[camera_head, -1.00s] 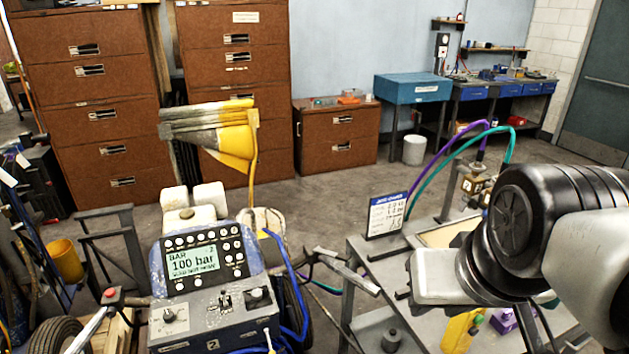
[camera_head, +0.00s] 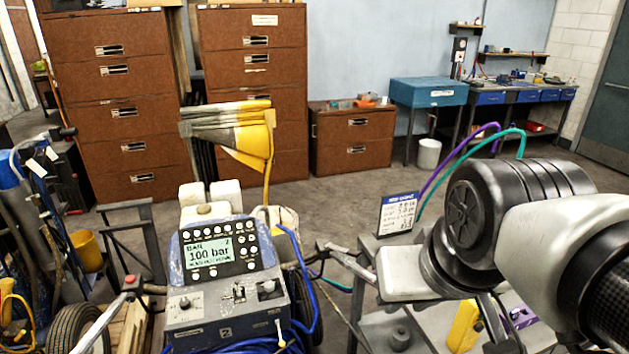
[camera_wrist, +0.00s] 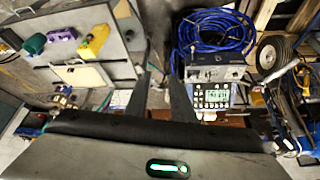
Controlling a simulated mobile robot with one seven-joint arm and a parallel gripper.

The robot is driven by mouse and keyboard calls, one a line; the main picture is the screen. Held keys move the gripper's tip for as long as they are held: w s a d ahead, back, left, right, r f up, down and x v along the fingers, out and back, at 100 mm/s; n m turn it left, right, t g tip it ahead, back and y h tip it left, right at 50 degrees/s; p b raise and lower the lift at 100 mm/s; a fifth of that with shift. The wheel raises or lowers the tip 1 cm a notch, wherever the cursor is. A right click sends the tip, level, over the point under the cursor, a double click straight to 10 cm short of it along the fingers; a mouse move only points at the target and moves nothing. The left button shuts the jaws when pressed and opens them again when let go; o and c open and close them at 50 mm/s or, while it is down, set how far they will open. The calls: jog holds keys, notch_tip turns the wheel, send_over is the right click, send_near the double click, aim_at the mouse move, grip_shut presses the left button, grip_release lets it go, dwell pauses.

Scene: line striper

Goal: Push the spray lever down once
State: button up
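The line striper's control box (camera_head: 225,310) stands at lower centre in the head view, its display (camera_head: 209,253) reading 100 bar. Handlebars reach out on both sides: a left one with a red button (camera_head: 129,280) and a right one (camera_head: 345,256). I cannot tell for sure which part is the spray lever; a small pale lever (camera_head: 280,333) shows at the box's front. My gripper (camera_wrist: 160,78) shows in the wrist view as two dark fingers, apart, with nothing between them. The box's display (camera_wrist: 216,96) appears just right of the fingers. In the head view my arm hides the fingertips.
Blue hose (camera_wrist: 215,32) lies coiled by the box. Brown cabinets (camera_head: 352,142) line the back. Open floor lies behind the striper.

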grip_shut()
dwell(1.5)
